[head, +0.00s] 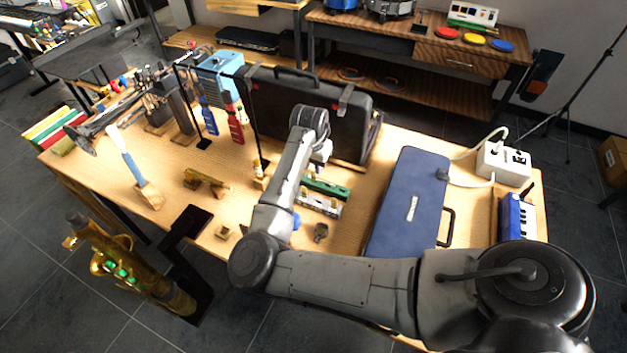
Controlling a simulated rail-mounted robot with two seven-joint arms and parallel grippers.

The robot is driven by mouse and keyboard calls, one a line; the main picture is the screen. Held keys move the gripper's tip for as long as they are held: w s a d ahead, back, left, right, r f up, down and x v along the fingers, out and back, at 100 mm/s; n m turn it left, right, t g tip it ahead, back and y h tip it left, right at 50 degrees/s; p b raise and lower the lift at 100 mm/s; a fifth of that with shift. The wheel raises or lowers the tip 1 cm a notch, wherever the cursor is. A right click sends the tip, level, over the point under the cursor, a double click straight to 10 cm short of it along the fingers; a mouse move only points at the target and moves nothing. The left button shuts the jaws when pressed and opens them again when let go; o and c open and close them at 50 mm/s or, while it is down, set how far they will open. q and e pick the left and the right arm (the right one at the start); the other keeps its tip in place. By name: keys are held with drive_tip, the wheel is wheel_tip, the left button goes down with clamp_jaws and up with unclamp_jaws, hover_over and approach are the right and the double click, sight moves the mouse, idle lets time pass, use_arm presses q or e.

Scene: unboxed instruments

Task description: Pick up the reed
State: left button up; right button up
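My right arm reaches in from the right and bends across the front of the wooden table. Its wrist end hangs over the middle of the table, and my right gripper (320,160) points down there. The gripper is small and mostly hidden by its own wrist, so I cannot tell whether its fingers are open or hold anything. I cannot pick out the reed with certainty. Small pieces lie close to my forearm and partly behind it, too small to identify. My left gripper is not in view.
A black case (290,108) stands behind my wrist. A blue case (408,200) lies to the right. A green harmonica (325,188) lies below the gripper. A brass saxophone (130,265) stands at the front left. Several upright instruments crowd the table's left part.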

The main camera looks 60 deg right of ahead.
sight(314, 178)
drive_tip(key=f, duration=0.1)
drive_tip(key=f+b, duration=0.1)
drive_tip(key=f, duration=0.2)
drive_tip(key=shift+w+d+b, duration=0.1)
drive_tip(key=shift+d+b, duration=0.2)
drive_tip(key=shift+d, duration=0.05)
drive_tip(key=shift+c, duration=0.4)
clamp_jaws()
